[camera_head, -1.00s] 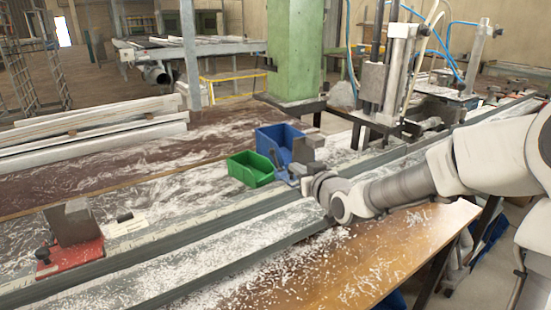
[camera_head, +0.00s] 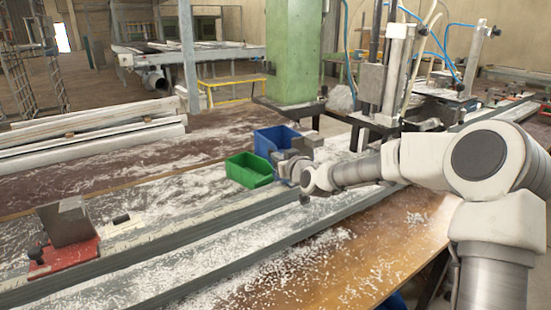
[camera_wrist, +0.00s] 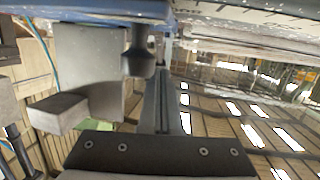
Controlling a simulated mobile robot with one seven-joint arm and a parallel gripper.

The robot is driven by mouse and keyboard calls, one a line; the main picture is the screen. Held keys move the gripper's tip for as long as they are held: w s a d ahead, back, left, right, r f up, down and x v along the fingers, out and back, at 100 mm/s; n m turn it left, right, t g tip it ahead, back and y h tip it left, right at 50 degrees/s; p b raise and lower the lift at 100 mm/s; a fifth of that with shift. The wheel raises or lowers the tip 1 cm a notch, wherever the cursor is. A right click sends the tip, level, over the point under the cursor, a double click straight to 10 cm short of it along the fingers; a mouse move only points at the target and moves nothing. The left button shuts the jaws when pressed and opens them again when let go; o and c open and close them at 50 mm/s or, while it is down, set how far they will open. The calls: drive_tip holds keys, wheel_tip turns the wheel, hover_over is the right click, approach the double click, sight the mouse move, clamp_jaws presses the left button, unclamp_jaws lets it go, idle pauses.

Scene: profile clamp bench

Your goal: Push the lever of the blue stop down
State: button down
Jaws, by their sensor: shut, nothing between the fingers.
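The blue stop shows in the wrist view as a blue plate (camera_wrist: 100,8) along the top edge with a grey block (camera_wrist: 88,60) on it. Its dark lever (camera_wrist: 139,60) with a rounded knob sits just right of the block. My gripper (camera_wrist: 160,150) is shut and empty at the bottom of the wrist view, with a visible gap to the lever. In the head view the stop's grey block (camera_head: 298,148) stands on the rail beside the blue bin. My wrist covers part of the stop, and its lever cannot be made out there.
A blue bin (camera_head: 266,138) and a green bin (camera_head: 247,171) stand behind the rail. A red stop (camera_head: 70,257) with a grey block is at the far left of the rail. A green column (camera_head: 291,50) and clamp machinery (camera_head: 392,75) rise behind. White shavings cover the bench.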

sight(269, 154)
drive_tip(key=shift+x, duration=1)
drive_tip(key=shift+r+p, duration=0.15)
drive_tip(key=shift+p, duration=0.15)
drive_tip(key=g+p, duration=0.1)
drive_tip(key=p, duration=0.1)
drive_tip(key=shift+w+a+r+h+p, duration=0.3)
drive_tip(key=shift+w+a+h+p, duration=0.05)
drive_tip(key=shift+h, duration=0.05)
drive_tip(key=g+p, duration=0.1)
drive_tip(key=p, duration=0.2)
drive_tip(key=shift+w+a+g+h, duration=0.25)
drive_tip(key=shift+w+g+h, duration=0.05)
drive_tip(key=shift+g, duration=0.1)
drive_tip(key=p, duration=0.1)
drive_tip(key=g+p, duration=0.1)
drive_tip(key=p, duration=0.1)
drive_tip(key=shift+w+a+f+n+h, duration=0.1)
drive_tip(key=shift+w+a+n+h, duration=0.1)
drive_tip(key=shift+w+n+h, duration=0.15)
drive_tip(key=p, duration=0.1)
drive_tip(key=g+h+p, duration=0.1)
drive_tip(key=shift+w+a+f+g+p, duration=0.15)
drive_tip(key=shift+w+f+g+p, duration=0.15)
drive_tip(key=shift+f+p, duration=0.1)
drive_tip(key=shift+w+a+f+g+h+p, duration=0.1)
drive_tip(key=shift+w+f+g+h+p, duration=0.1)
drive_tip(key=shift+f+g+h+p, duration=0.25)
drive_tip(key=shift+w+a+f+b, duration=0.2)
drive_tip(key=shift+w+f+b, duration=0.2)
drive_tip(key=shift+f, duration=0.3)
